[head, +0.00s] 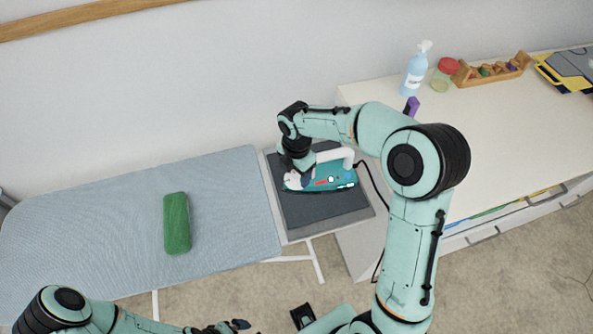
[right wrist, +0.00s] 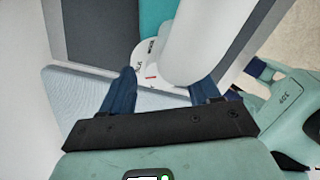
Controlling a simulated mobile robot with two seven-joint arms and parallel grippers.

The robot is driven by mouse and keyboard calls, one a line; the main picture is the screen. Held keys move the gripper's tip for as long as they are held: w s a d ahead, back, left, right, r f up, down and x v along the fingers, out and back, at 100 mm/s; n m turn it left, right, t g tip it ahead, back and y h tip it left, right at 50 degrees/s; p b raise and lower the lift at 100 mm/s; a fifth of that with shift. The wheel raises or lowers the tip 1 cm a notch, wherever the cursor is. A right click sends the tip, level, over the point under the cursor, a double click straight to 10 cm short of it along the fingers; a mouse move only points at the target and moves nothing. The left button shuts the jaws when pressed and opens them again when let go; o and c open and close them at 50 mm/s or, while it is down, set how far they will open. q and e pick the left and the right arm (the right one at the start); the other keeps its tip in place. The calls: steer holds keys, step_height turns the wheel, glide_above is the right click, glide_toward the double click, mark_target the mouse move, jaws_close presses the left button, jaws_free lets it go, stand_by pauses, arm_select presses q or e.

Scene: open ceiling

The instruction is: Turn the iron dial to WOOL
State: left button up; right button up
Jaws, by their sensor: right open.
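The teal iron (head: 335,176) with a white handle (head: 338,154) rests on the dark pad (head: 315,207) at the right end of the ironing board. My right gripper (head: 296,176) is at the iron's left end. In the right wrist view its two blue fingers (right wrist: 162,84) are apart. The white handle (right wrist: 193,45) rises beyond and between them. A white rounded part with small print and a red mark (right wrist: 147,66), likely the dial, shows by the left finger; its setting is not readable. My left gripper (head: 236,325) is low at the bottom edge, away from the iron.
A green block (head: 176,223) lies on the blue-grey ironing board (head: 95,215). A dark cord (head: 374,185) runs beside the iron.

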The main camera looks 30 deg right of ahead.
steer(key=c, duration=1.1)
steer(key=shift+o, duration=0.2)
steer(key=shift+m, duration=0.3)
steer(key=m, duration=0.5)
steer(key=shift+m, duration=0.3)
steer(key=m, duration=0.5)
steer(key=shift+m+b, duration=0.35)
steer(key=shift+m, duration=0.05)
steer(key=o, duration=1.1)
steer(key=shift+c, duration=0.2)
